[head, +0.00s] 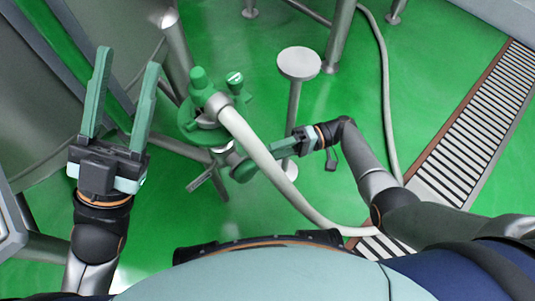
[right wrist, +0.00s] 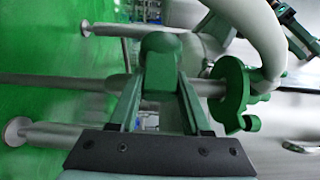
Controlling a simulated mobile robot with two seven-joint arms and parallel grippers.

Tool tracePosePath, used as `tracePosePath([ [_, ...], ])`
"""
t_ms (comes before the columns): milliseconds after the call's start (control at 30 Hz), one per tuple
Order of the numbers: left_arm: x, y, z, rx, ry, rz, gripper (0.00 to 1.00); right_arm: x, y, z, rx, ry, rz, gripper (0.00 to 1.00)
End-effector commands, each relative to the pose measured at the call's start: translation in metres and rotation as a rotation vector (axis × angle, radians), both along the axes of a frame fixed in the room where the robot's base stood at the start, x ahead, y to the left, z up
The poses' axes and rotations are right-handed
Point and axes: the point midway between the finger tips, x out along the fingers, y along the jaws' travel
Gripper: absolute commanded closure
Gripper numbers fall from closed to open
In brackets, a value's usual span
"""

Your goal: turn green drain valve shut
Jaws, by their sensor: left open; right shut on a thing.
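The green drain valve (head: 241,168) sits low on the steel pipework in the middle of the head view, partly behind a white hose. In the right wrist view its green handle (right wrist: 160,62) stands between the two fingers. My right gripper (head: 277,148) reaches it from the right and is shut on this handle; the hose hides part of the contact in the head view. My left gripper (head: 128,62) is open and empty, pointing up at the left, apart from the valve.
A green fitting with knobs (head: 200,110) stands just above the valve. The white hose (head: 262,155) curves down past my right gripper. A steel post with a round top (head: 298,64) stands behind. A floor drain grate (head: 465,140) runs along the right, with open green floor before it.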

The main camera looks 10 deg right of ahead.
Motion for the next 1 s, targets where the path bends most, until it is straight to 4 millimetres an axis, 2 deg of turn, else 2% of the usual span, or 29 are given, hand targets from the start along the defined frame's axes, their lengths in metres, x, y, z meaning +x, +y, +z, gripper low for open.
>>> tracePosePath([
  [367,0.0002,-0.0008,-0.0020,0.000,0.003,0.000,0.50,-0.0037,0.0001,-0.0036,0.004,0.018,0.004,1.00],
  [400,0.0003,-0.0007,-0.0019,0.000,0.003,0.001,0.50,-0.0037,0.0001,-0.0037,0.004,0.018,0.004,0.51],
  [667,0.0006,-0.0002,-0.0013,-0.006,0.004,0.004,0.50,-0.0021,-0.0001,-0.0021,0.005,0.012,0.002,0.22],
  [1000,0.0006,-0.0002,-0.0019,-0.006,0.003,0.003,0.50,0.0009,-0.0060,-0.0011,0.006,0.006,0.000,0.22],
])
